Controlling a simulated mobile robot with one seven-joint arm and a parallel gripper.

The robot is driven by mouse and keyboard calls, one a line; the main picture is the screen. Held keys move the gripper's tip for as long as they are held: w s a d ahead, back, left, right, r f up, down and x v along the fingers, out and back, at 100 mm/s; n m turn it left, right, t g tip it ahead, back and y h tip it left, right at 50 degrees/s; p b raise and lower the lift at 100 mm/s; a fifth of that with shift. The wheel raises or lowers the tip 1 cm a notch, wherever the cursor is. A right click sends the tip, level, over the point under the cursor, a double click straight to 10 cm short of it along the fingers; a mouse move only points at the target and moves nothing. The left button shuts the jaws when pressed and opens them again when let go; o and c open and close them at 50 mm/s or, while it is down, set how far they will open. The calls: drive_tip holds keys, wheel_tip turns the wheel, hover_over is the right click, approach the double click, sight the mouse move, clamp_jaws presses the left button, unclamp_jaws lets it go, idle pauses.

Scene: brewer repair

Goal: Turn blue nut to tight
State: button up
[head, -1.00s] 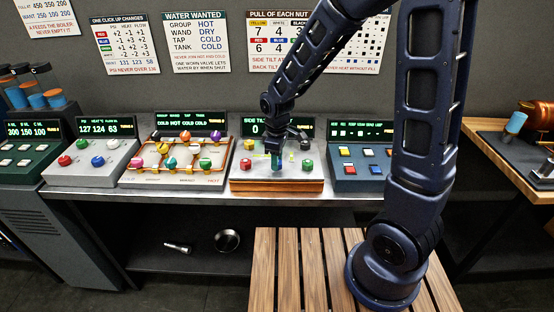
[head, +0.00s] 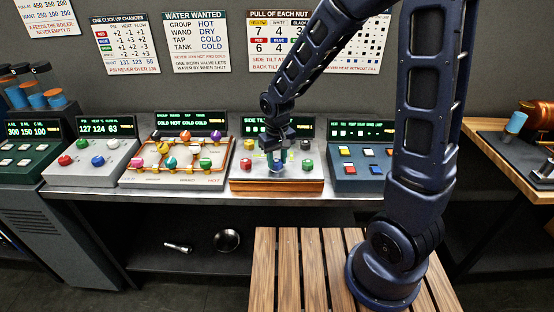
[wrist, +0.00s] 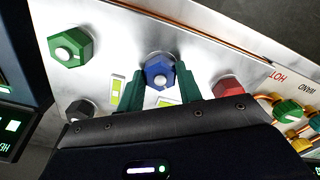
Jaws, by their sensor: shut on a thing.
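The blue nut (wrist: 158,71), a hexagon with a pale round centre, sits on the metal top of the nut panel (wrist: 205,50) in the wrist view. My gripper (wrist: 159,82) has its two dark green fingers on either side of the nut, shut on it. In the head view my gripper (head: 278,167) points down at the front middle of the nut panel (head: 250,186) and largely hides the blue nut. The green nut (wrist: 70,47), black nut (wrist: 80,111) and red nut (wrist: 229,88) stand apart around it.
The yellow nut (head: 248,144) stands at the panel's back left. The panel's display (head: 256,126) is partly covered by my arm. A valve panel (head: 150,179) with coloured knobs stands close on the left, a button panel (head: 362,184) on the right.

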sight(277, 161)
drive_tip(key=m, duration=0.4)
drive_tip(key=shift+m, duration=2.5)
drive_tip(key=shift+a, duration=0.1)
drive_tip(key=o, duration=1)
wheel_tip(277, 161, up, 11)
drive_tip(key=shift+f, duration=0.1)
